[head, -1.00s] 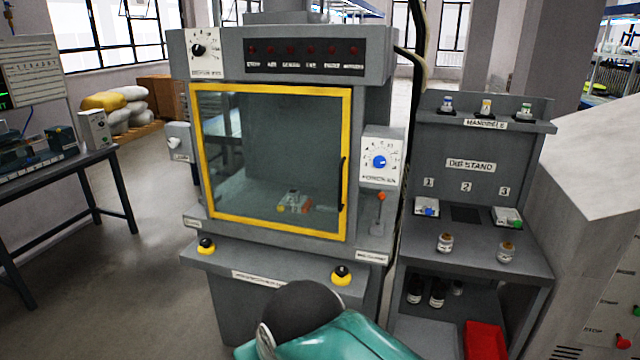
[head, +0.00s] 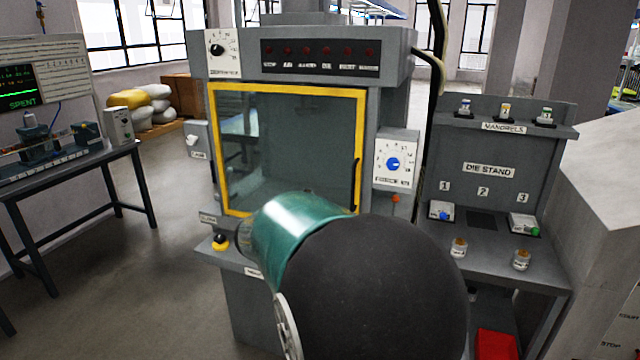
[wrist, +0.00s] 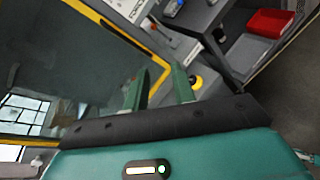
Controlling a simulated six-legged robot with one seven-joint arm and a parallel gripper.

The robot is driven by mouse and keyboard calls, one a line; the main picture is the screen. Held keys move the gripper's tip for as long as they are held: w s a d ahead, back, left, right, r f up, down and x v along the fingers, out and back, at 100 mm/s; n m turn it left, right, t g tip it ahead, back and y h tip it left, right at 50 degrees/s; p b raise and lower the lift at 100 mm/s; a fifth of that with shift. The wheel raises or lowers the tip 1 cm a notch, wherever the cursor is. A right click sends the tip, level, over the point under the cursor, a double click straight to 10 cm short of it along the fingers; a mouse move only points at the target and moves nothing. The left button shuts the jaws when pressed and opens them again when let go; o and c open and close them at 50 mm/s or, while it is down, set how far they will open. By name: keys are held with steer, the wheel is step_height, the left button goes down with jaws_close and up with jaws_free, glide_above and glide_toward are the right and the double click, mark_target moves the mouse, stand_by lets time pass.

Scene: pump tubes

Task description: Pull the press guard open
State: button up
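The press guard (head: 290,140) is a glass pane in a yellow frame on the front of the grey press, and it looks closed. Its black upright handle (head: 355,185) is on the right side of the frame. In the wrist view the guard (wrist: 60,65) fills the left, and a dark bar that looks like the handle (wrist: 126,36) runs along its yellow edge. My gripper (wrist: 160,78) has two green fingers standing apart with nothing seen between them. It is in front of the guard's edge, short of the handle. In the head view my arm hides the gripper.
A dial box (head: 396,160) sits just right of the handle. A yellow-based button (head: 220,243) is on the ledge below, and another (wrist: 196,82) shows beside the fingers. The die stand (head: 490,170) is at right, a bench (head: 70,160) at left. Open floor lies between bench and press.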

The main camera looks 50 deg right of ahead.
steer(key=w+d+n+h, duration=0.1)
steer(key=w+d+n, duration=0.1)
steer(key=d, duration=0.5)
steer(key=w+d+f+n+t+h, duration=0.1)
steer(key=w+d+n, duration=0.2)
steer(key=d, duration=0.5)
steer(key=w+d+n+t+h, duration=0.1)
steer(key=w+d+n, duration=0.2)
steer(key=d, duration=0.4)
steer(key=shift+w+d+f, duration=0.15)
steer(key=shift+w, duration=0.65)
jaws_close()
